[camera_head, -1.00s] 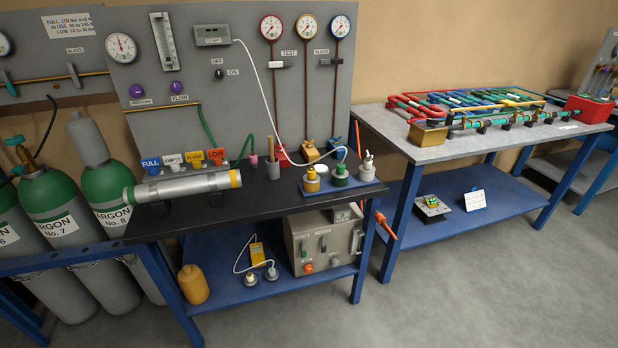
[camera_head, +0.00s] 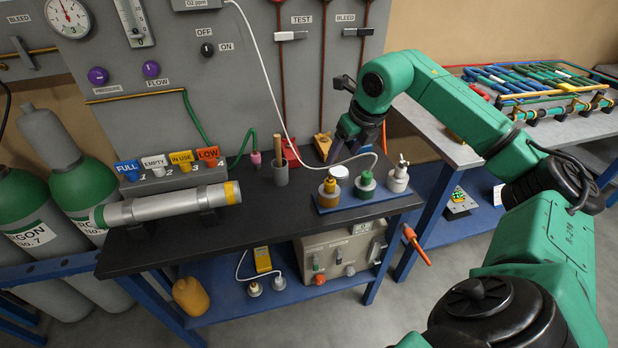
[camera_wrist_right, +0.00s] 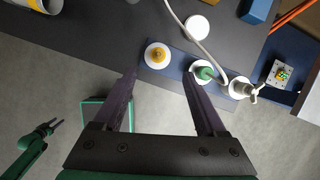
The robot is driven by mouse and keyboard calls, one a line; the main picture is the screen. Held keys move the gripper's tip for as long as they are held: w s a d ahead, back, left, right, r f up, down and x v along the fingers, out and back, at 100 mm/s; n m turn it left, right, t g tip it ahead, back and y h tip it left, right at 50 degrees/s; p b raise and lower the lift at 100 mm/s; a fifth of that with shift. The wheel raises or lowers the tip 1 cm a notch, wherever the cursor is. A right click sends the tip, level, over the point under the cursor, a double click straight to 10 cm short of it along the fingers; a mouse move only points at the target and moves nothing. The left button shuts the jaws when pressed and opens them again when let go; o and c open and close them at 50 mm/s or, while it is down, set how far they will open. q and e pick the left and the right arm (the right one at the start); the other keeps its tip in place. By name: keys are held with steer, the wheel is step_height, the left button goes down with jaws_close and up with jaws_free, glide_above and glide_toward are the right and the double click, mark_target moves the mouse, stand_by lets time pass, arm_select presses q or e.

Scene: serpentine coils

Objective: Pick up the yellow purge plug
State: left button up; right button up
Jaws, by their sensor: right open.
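The yellow purge plug (camera_head: 329,187) stands upright on a white round base at the left end of a blue tray (camera_head: 345,203). A green plug (camera_head: 366,182) and a grey-white fitting (camera_head: 398,178) stand to its right on the tray. In the right wrist view the yellow plug (camera_wrist_right: 157,54) lies just beyond the fingertips, between their lines. My right gripper (camera_wrist_right: 160,73) is open and empty. In the head view the right gripper (camera_head: 350,143) hangs behind the tray, above the bench. My left gripper (camera_wrist_right: 56,126) shows small at the right wrist view's lower left, apart from everything.
A white cable (camera_head: 288,130) droops from the panel to the bench near the tray. A white round cap (camera_head: 340,171) sits behind the plugs. A silver cylinder (camera_head: 165,207) lies at the left. The black bench (camera_head: 265,220) is clear between cylinder and tray.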

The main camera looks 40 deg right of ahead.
mark_target(331, 178)
steer(key=p+x, duration=0.1)
steer(key=x, duration=0.3)
steer(key=p+x, duration=0.2)
steer(key=x, duration=0.2)
steer(key=p+x, duration=0.1)
steer(key=x, duration=0.3)
steer(key=shift+s+a+f, duration=0.1)
steer(key=shift+s+a, duration=0.1)
steer(key=shift+s, duration=0.1)
arm_select(q)
steer(key=r, duration=0.1)
steer(key=s+r, duration=0.2)
steer(key=r, duration=0.1)
steer(key=shift+a+r, duration=0.1)
steer(key=shift+a, duration=0.3)
arm_select(e)
steer(key=shift+w+d+f, duration=0.1)
steer(key=shift+w+f, duration=0.1)
steer(key=shift+f, duration=0.25)
arm_select(q)
steer(key=shift+s, duration=0.2)
arm_select(e)
steer(key=shift+r, duration=0.1)
jaws_close()
